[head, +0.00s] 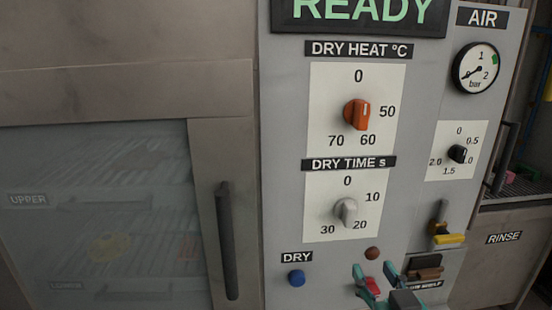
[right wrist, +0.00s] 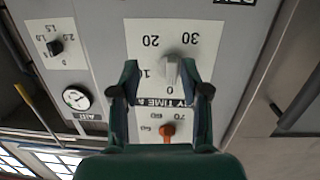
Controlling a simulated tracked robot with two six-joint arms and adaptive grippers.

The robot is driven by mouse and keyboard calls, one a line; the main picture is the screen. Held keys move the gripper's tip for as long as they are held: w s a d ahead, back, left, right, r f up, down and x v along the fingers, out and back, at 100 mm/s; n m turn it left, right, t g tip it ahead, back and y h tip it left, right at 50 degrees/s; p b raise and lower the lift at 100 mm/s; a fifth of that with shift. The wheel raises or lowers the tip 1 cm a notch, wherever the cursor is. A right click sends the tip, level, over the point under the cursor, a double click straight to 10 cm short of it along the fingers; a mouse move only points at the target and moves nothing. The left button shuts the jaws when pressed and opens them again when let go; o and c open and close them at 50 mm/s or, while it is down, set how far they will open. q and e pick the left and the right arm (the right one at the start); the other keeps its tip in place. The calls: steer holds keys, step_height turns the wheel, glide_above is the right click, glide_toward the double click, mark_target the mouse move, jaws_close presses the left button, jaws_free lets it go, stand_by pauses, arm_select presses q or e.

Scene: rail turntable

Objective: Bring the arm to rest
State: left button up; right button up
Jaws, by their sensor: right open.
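My right gripper (head: 375,270), with teal fingers, is at the bottom of the head view, in front of the lower part of the grey control panel (head: 285,170). It is open and below the grey dry time knob (head: 346,212), apart from it. In the right wrist view, where the panel appears upside down, the spread fingers of the gripper (right wrist: 166,88) frame the grey knob (right wrist: 171,72) with nothing held. The orange dry heat knob (head: 357,114) is above. My left gripper is not in view.
A READY display (head: 360,12) tops the panel. A blue DRY button (head: 296,278) is left of the gripper and a brown button (head: 372,253) just above. A yellow-handled lever (head: 447,238) is to the right. A glass door with dark handle (head: 227,240) stands left.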

step_height(320, 180, down, 24)
steer(key=f+g+p, duration=0.1)
steer(key=g+p, duration=0.5)
steer(key=g, duration=0.2)
steer(key=s+a+f+m+g+y+p, duration=0.1)
steer(key=s+a+f+g+y, duration=0.1)
steer(key=s+f, duration=0.4)
steer(key=s+a+f+m+g+y+p, duration=0.1)
steer(key=s+a+f+g, duration=0.4)
steer(key=s, duration=0.5)
steer(key=shift+s+f+m+g+y, duration=0.15)
steer(key=shift+f+m+g+y, duration=0.15)
steer(key=shift+f+g+y, duration=0.4)
steer(key=shift+f, duration=0.15)
steer(key=shift+c, duration=0.4)
